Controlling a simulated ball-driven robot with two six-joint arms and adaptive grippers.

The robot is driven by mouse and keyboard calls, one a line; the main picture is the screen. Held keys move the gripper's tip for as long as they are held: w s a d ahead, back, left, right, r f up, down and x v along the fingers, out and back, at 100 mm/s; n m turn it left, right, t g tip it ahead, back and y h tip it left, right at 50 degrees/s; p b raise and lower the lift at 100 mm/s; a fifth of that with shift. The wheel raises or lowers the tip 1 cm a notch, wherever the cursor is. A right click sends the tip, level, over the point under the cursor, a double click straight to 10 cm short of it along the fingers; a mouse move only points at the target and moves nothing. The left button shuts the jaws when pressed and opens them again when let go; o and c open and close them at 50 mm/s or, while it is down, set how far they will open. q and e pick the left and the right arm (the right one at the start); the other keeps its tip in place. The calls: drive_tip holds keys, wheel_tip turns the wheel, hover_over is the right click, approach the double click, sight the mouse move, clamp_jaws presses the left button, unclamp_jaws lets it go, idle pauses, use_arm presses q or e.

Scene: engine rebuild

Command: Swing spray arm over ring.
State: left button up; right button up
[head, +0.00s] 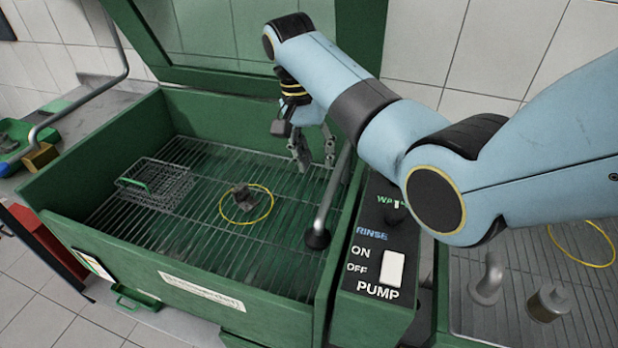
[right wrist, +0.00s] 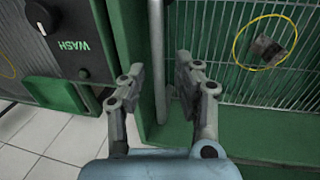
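The spray arm (head: 330,192) is a grey tube with a black round nozzle at its lower end, at the right side of the green washer tank. In the right wrist view the tube (right wrist: 158,60) shows between my finger tips. The yellow ring (head: 222,211) lies on the tank's wire grate around a small dark metal part (head: 242,194); the nozzle is to the right of the ring. My right gripper (head: 316,160) is open above the grate, close to the tube's upper part. I cannot tell whether a finger touches the tube. My left gripper is not in view.
A wire basket (head: 158,186) stands on the grate at left. The tank's right wall and the control box (head: 375,255) with a knob and pump switch border the spray arm. The raised lid (head: 240,80) stands behind. The grate between nozzle and ring is clear.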

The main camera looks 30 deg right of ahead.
hover_over(326, 198)
drive_tip(key=f, duration=0.5)
drive_tip(key=shift+w+a+f, duration=0.15)
drive_tip(key=shift+w+a, duration=0.05)
drive_tip(key=shift+a, duration=0.2)
drive_tip(key=f, duration=0.3)
drive_tip(key=shift+d, duration=0.2)
drive_tip(key=shift+s+d+f, duration=0.1)
drive_tip(key=shift+s+f, duration=0.1)
drive_tip(key=shift+f, duration=0.7)
drive_tip(key=c, duration=0.5)
clamp_jaws()
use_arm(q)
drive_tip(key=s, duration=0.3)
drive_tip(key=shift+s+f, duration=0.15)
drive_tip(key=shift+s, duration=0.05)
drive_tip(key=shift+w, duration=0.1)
